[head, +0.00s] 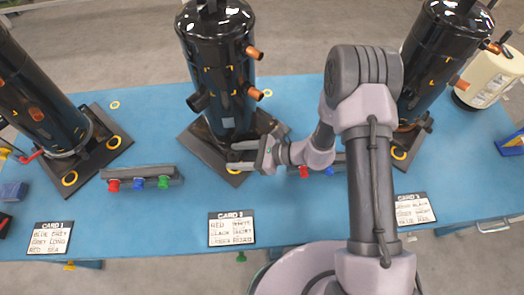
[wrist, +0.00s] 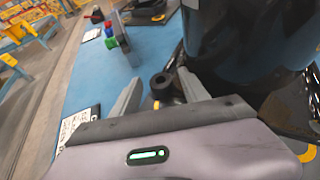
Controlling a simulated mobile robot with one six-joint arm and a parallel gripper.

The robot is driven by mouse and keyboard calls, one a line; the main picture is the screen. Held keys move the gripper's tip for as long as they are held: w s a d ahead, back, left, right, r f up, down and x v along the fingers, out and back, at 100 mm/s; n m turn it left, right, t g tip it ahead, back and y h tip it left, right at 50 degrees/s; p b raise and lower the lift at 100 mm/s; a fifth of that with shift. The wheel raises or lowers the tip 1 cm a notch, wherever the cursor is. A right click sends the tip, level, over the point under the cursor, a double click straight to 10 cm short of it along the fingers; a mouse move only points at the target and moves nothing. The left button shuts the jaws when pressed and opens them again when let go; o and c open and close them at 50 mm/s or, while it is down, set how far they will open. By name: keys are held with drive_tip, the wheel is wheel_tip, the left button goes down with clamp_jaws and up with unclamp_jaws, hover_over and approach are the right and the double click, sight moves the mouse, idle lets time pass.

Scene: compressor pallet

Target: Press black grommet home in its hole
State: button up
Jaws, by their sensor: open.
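The middle black compressor (head: 217,65) stands upright on a dark base plate (head: 198,140). My gripper (head: 240,156) reaches in from the right, low over the front corner of this plate. In the wrist view my gripper (wrist: 160,90) is open, with one grey finger on each side of a black grommet (wrist: 161,79). The grommet looks upright, with a dark opening in its top. I cannot tell whether the fingers touch it or how deep it sits. A yellow ring (head: 233,171) shows at the plate's front corner.
Card 2 (head: 232,229) lies in front on the blue table (head: 150,215). A rack with red, blue and green plugs (head: 140,178) stands to the left. Other compressors stand at left (head: 30,90) and right (head: 440,50). The table front is mostly clear.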

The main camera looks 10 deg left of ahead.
drive_tip(key=s+p+v, duration=0.1)
drive_tip(key=p+v, duration=0.3)
drive_tip(key=v, duration=1.3)
drive_tip(key=shift+w+d+p, duration=0.2)
drive_tip(key=shift+w+p, duration=0.2)
drive_tip(key=shift+r, duration=0.15)
